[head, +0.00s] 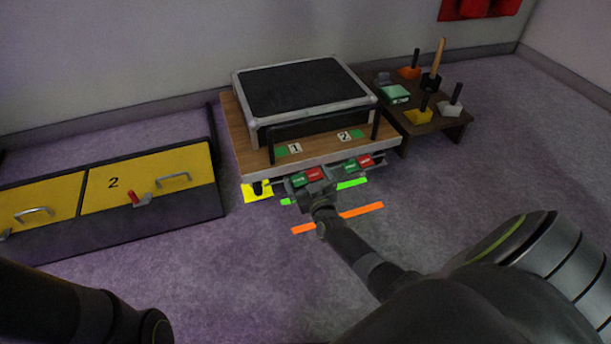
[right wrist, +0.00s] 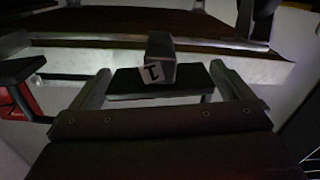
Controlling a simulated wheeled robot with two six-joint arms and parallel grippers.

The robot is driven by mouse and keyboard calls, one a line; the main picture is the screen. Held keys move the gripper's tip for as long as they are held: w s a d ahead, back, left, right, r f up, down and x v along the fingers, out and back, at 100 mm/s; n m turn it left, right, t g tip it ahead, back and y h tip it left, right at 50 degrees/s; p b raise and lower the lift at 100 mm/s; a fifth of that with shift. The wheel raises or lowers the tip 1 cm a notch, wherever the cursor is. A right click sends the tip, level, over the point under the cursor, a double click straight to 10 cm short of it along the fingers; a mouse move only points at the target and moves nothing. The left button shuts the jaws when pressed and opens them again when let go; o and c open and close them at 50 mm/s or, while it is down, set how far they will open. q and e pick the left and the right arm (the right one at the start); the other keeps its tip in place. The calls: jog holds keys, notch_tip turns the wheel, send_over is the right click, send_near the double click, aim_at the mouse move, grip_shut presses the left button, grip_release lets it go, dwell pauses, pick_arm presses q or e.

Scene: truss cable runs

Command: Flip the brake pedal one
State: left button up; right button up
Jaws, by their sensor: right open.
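The wooden cart (head: 232,128) carries a label 1 (head: 295,148) and a label 2 (head: 345,136) at its front. A green and red brake pedal (head: 315,174) sticks out below label 1, and a similar second pedal (head: 357,163) below label 2. My right gripper (head: 316,192) is at the first pedal, partly covering it. In the right wrist view the open fingers (right wrist: 160,70) stand either side of a small grey block marked 1 (right wrist: 158,72) and a dark flat plate (right wrist: 130,84). I cannot tell whether they touch. My left gripper is out of view.
A black-topped case (head: 305,88) sits on the cart behind a black bar. Yellow, green and orange strips (head: 360,211) mark the floor. A yellow-topped cabinet (head: 145,180) stands left; a low dark table (head: 440,128) with handled tools stands right.

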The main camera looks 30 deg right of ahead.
jog(key=shift+c, duration=0.4)
jog(key=c, duration=0.7)
jog(key=shift+s+d+m, duration=0.1)
jog(key=shift+d+m, duration=0.05)
jog(key=shift+m, duration=1.95)
jog(key=shift+c, duration=0.2)
jog(key=o, duration=0.8)
